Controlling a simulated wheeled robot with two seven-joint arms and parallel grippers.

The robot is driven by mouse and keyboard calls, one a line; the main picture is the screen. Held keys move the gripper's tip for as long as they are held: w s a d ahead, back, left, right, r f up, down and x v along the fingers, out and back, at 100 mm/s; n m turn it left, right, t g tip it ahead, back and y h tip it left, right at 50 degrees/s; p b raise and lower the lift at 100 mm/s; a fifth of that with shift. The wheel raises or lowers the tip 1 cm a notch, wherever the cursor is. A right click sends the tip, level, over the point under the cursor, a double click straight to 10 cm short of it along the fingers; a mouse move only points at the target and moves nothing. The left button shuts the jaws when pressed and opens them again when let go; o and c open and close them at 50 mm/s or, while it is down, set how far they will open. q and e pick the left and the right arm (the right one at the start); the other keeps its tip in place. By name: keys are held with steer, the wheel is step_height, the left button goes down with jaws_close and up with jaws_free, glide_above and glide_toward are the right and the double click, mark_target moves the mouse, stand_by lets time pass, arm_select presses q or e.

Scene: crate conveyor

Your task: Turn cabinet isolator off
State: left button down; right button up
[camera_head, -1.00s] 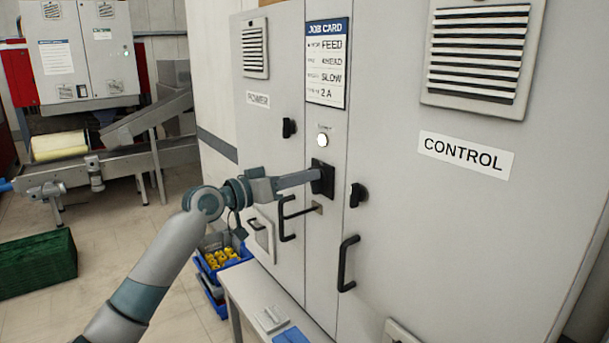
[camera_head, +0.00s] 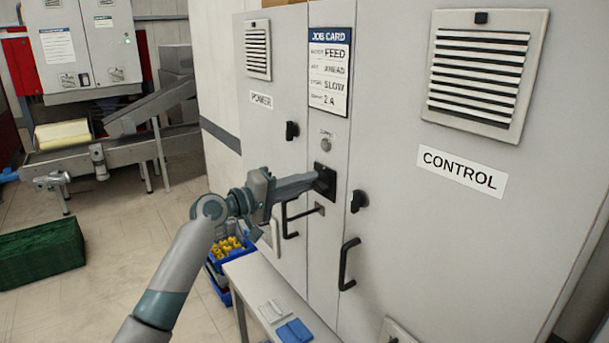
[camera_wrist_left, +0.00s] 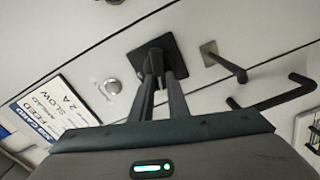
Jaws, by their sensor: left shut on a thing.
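The cabinet isolator is a black square plate with a handle (camera_head: 327,172) on the narrow middle panel of the grey cabinet, below the job card. My left gripper (camera_head: 316,184) reaches it from the left and is shut on its handle. In the left wrist view both fingers (camera_wrist_left: 160,82) close in at the black plate (camera_wrist_left: 172,45); the handle between them is mostly hidden. The small round lamp (camera_head: 326,145) above the isolator is grey and unlit. My right gripper is not in view.
Black door latches (camera_head: 291,131) and (camera_head: 359,197) flank the isolator. Handle bars (camera_head: 348,264) stick out below it. A bench (camera_head: 246,271) with a blue pad (camera_head: 294,332) stands below my left arm. A blue crate of yellow parts (camera_head: 231,246) sits behind it.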

arm_select(q)
steer(key=shift+f+n+p, duration=0.25)
steer(key=shift+n+p, duration=0.7)
steer(key=shift+n, duration=0.65)
steer(key=c, duration=1.7)
jaws_free()
steer(key=shift+a, duration=0.1)
steer(key=shift+b+v, duration=3.55)
steer(key=shift+v, duration=5.1)
